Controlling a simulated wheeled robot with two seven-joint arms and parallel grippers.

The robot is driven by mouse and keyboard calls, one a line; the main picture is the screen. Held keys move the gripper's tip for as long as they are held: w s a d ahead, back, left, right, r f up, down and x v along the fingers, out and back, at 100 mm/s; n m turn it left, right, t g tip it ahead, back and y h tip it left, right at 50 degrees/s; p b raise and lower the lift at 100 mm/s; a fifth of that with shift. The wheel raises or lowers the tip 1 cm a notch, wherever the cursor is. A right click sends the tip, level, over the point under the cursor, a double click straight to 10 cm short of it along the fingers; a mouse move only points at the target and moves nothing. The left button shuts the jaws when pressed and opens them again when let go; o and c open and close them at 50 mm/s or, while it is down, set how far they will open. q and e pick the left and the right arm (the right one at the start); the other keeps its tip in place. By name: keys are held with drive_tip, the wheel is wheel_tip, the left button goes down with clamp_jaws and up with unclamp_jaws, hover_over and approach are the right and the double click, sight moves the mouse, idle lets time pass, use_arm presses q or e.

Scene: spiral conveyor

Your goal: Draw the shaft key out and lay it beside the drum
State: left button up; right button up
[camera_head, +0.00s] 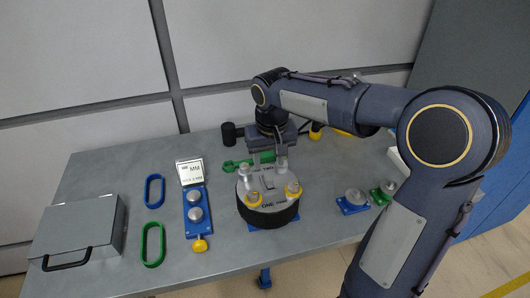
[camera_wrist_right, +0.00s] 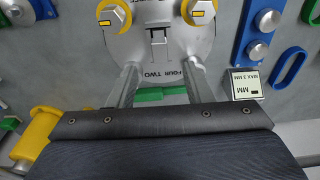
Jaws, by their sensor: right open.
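The drum (camera_head: 268,216) stands on the table, with a grey top, a dark side and yellow-collared bolts. In the right wrist view its grey top face (camera_wrist_right: 135,45) carries printed words. A small grey piece that looks like the shaft key (camera_wrist_right: 158,38) sits at a slot in the middle of that face. My right gripper (camera_head: 268,160) is above the far part of the drum. In the wrist view its two fingers (camera_wrist_right: 160,82) are spread apart with nothing between them, short of the key. My left gripper is not in view.
Left of the drum are a blue block with grey knobs (camera_head: 194,226), a sign card (camera_head: 190,172), blue (camera_head: 154,191) and green (camera_head: 153,245) loops and a grey case (camera_head: 78,232). Blue (camera_head: 352,207) and green pieces stand right. Bare table lies between drum and blue block.

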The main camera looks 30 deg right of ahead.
sight(268, 176)
drive_tip(key=f, duration=0.6)
drive_tip(key=shift+w+d+f, duration=0.1)
drive_tip(key=shift+w, duration=0.2)
clamp_jaws()
